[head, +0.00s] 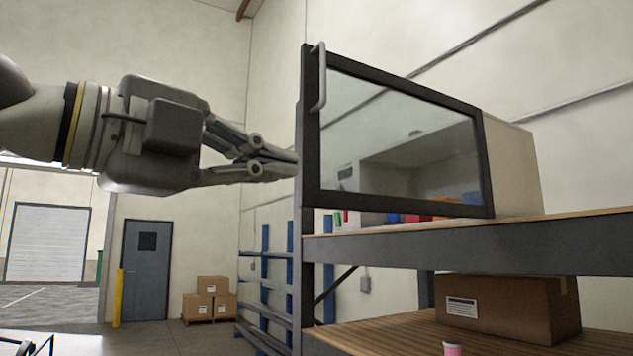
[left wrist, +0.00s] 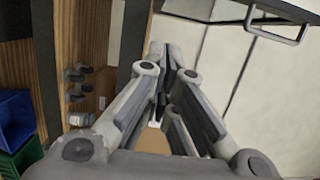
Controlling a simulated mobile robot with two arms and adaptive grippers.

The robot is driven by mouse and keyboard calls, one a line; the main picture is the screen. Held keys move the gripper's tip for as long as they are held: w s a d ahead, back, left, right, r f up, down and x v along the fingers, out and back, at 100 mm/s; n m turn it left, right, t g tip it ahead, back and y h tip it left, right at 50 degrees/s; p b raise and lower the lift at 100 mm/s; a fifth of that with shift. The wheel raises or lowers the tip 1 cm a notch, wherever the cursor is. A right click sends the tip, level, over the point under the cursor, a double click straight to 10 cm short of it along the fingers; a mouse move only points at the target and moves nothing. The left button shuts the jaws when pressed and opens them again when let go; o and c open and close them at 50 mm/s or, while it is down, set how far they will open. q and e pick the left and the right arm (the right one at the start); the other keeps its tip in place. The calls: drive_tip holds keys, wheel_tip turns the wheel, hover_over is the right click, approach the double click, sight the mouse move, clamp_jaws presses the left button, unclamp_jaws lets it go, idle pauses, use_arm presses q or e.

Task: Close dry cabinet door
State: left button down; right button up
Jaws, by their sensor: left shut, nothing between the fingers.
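The dry cabinet (head: 512,165) is a pale box on the upper shelf. Its door (head: 397,88), dark-framed with a glass pane, stands open, swung out from the box at an angle. A grey bar handle (head: 322,75) is on the door's left edge; a similar handle (left wrist: 280,35) shows at the top right of the left wrist view. My left gripper (head: 295,166) is shut and empty, its tips close to the door's left edge; I cannot tell if they touch. In the left wrist view its closed fingers (left wrist: 172,62) point away. My right gripper is not seen.
The shelf (head: 570,232) has a cardboard box (head: 510,307) and a pink-and-white container (head: 452,348) on its lower level. Blue (left wrist: 17,115) and green (left wrist: 25,157) bins show at lower left in the left wrist view. Stacked cartons (head: 210,298) stand far back.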

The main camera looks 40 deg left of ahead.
sight(311, 186)
use_arm(q)
drive_tip(key=w+p, duration=0.2)
drive_tip(key=w, duration=0.1)
drive_tip(key=w+a+p, duration=0.1)
drive_tip(key=w+p, duration=0.1)
drive_tip(key=w, duration=0.2)
drive_tip(key=w+p, duration=0.2)
drive_tip(key=w, duration=0.2)
drive_tip(key=shift+w+a+r, duration=0.1)
drive_tip(key=shift+a+r, duration=0.05)
drive_tip(key=shift+a, duration=0.7)
drive_tip(key=shift+w, duration=0.15)
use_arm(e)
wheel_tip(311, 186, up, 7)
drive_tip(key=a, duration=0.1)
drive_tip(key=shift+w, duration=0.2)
use_arm(q)
drive_tip(key=shift+d, duration=0.15)
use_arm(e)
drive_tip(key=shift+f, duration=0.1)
